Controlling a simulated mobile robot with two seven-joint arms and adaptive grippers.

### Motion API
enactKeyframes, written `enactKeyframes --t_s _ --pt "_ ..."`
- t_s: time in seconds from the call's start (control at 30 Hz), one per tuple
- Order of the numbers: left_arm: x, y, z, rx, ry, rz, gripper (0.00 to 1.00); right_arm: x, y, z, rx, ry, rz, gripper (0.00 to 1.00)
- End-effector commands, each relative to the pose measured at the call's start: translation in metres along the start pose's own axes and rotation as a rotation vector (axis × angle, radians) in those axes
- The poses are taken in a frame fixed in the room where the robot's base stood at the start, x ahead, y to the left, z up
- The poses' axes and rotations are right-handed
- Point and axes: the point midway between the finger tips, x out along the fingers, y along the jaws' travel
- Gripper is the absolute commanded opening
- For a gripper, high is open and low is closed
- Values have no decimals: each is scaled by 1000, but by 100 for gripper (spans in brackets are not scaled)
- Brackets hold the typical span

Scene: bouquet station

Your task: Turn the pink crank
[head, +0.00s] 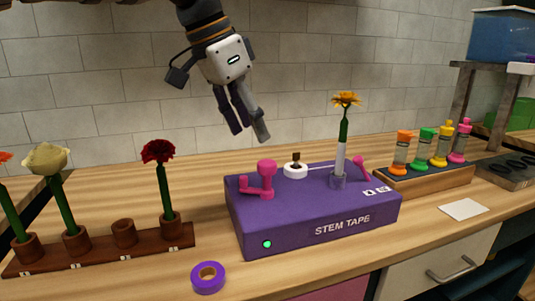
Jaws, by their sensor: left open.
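A purple box marked STEM TAPE (325,220) stands on the wooden counter. A pink crank (266,178) with an upright knob sits on the left of its top. A smaller pink lever (361,168) is at the right end of the top. A yellow flower (345,100) with a white-wrapped lower stem stands upright in a holder on the box. A white tape roll (295,171) sits between the crank and the flower. My left gripper (247,137) is open and empty, above and apart from the crank, fingers pointing down. My right gripper is not in view.
A wooden rack (100,252) with several flowers stands at the left. A purple tape roll (208,277) lies in front of the box. A tray of several coloured bottles (428,184) is at the right, with a white card (463,209) before it.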

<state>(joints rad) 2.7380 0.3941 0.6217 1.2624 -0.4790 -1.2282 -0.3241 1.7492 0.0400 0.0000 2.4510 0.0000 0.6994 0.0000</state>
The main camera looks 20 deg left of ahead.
Motion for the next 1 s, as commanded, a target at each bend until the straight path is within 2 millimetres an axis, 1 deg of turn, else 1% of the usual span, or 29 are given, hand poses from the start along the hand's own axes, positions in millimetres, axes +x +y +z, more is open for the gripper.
enactKeyframes --t_s 0.03,0.1,0.2,0.3,0.43,0.67,0.7,0.77,0.8,0.9,1.0 --pt "16 1 1 0 -6 6 50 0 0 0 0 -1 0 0" --pt "34 0 2 -1 -6 6 50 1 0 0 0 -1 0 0" --pt "56 0 1 -2 -5 4 50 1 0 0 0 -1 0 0" --pt "71 0 1 0 -3 2 50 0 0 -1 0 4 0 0" --pt "81 0 0 0 0 1 50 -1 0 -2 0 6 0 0" --pt "83 0 0 -1 0 1 50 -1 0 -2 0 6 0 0" --pt "83 0 0 -1 0 1 46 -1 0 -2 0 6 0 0" --pt "83 0 0 -1 -1 1 32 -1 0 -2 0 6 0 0" --pt "83 0 0 -1 -1 1 23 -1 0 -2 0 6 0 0" --pt "83 0 0 -1 -1 1 3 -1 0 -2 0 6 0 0" --pt "83 0 0 -1 -1 1 3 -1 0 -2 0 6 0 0"
